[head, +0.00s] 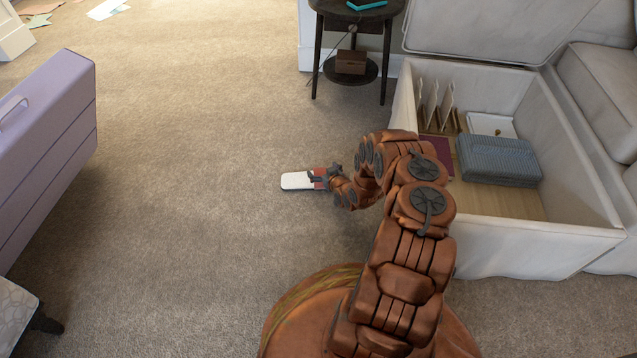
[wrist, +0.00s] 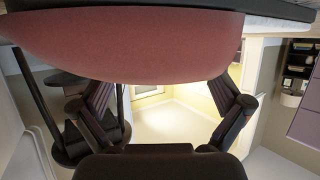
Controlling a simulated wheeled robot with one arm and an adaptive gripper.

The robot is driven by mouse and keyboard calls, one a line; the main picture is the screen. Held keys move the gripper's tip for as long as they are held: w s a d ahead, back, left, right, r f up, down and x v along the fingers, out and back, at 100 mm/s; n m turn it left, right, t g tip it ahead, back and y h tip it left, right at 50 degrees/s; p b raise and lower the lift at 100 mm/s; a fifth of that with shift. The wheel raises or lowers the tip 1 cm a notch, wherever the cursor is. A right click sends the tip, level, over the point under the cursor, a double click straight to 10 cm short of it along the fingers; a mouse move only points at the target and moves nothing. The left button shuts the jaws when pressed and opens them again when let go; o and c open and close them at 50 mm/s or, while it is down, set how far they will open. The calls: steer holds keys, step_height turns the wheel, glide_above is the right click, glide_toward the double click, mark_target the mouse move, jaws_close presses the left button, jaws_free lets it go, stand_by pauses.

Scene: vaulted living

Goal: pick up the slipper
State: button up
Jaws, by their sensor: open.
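The slipper (head: 299,181), white with a red part at its right end, is out over the carpet left of my arm in the head view. My gripper (head: 326,177) is at that red end, open, with a dark finger over it. In the wrist view the slipper's red part (wrist: 130,42) fills the top, very close to the camera. My gripper's dark fingers (wrist: 163,95) stand apart on either side below it. Whether they touch the slipper cannot be told, and its height over the carpet is unclear.
An open storage ottoman (head: 540,245) with a folded blue-grey cloth (head: 497,159) inside stands right of my arm. A dark round side table (head: 318,60) with a brown box (head: 351,62) is behind. A lilac case (head: 45,150) stands left. The carpet between is clear.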

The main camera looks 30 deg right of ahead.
steer(key=shift+w+f, duration=0.1)
steer(key=shift+w, duration=0.3)
steer(key=shift+c, duration=0.2)
steer(key=c, duration=1)
